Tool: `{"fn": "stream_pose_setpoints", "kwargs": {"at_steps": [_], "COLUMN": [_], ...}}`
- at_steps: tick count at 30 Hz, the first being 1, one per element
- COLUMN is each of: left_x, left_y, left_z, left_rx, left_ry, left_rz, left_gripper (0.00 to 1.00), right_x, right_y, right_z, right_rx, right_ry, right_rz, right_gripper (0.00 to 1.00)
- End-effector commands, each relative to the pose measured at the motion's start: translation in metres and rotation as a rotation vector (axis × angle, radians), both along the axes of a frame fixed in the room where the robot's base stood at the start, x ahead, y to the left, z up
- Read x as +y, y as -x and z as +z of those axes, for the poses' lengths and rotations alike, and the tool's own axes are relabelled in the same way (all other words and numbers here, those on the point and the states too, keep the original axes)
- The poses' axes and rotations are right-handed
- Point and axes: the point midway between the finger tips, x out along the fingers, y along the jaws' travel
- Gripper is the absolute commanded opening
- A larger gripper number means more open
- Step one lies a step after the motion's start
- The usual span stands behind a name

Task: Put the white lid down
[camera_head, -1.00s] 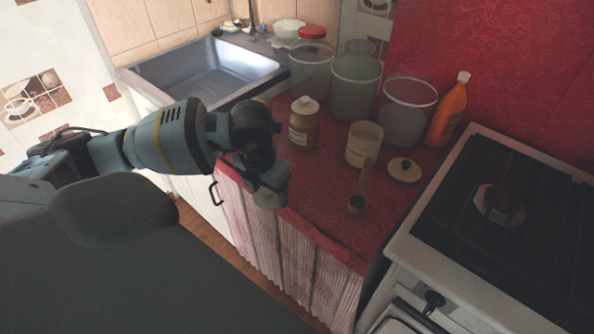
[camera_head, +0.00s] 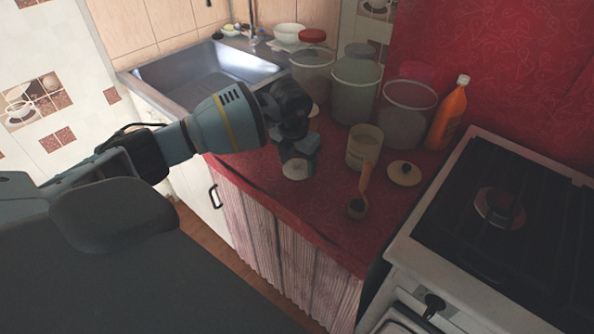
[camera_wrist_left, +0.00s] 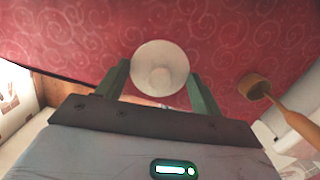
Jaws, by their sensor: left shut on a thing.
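The white lid (camera_wrist_left: 172,53) is round and pale, with a raised middle. In the left wrist view it sits between the two fingers of my left gripper (camera_wrist_left: 160,85), which is shut on it. In the head view my left gripper (camera_head: 296,157) points down over the front of the red counter, and the white lid (camera_head: 295,170) shows at its fingertips. I cannot tell whether the lid touches the counter. My right gripper is not in view.
A cream canister (camera_head: 364,150), a wooden ladle (camera_head: 364,182) and a cream lid with a dark knob (camera_head: 404,178) are to the right. Clear containers (camera_head: 355,95) and an orange bottle (camera_head: 447,115) stand behind. My arm mostly hides a brown jar.

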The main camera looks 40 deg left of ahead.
Motion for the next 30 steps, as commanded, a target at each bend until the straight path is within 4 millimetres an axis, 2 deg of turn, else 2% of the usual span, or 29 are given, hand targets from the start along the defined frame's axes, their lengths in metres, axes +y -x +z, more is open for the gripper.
{"fn": "stream_pose_setpoints", "kwargs": {"at_steps": [10, 21, 22, 27, 30], "left_x": [0.000, 0.000, 0.000, 0.000, 0.000], "left_y": [0.001, 0.001, 0.001, 0.001, 0.001], "left_z": [-0.034, -0.038, -0.039, -0.038, -0.038], "left_rx": [0.003, 0.002, 0.002, 0.001, 0.001], "left_ry": [0.000, -0.001, -0.001, 0.000, 0.000], "left_rz": [0.001, 0.000, 0.001, 0.000, 0.000], "left_gripper": [0.45, 0.45, 0.68, 0.89, 0.89], "right_x": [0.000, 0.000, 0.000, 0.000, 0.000], "right_y": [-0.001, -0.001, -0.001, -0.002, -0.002], "right_z": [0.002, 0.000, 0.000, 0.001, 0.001], "right_rx": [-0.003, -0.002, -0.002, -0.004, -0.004], "right_ry": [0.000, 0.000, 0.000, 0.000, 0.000], "right_rz": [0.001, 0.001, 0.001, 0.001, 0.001], "right_gripper": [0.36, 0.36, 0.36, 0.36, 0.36]}}
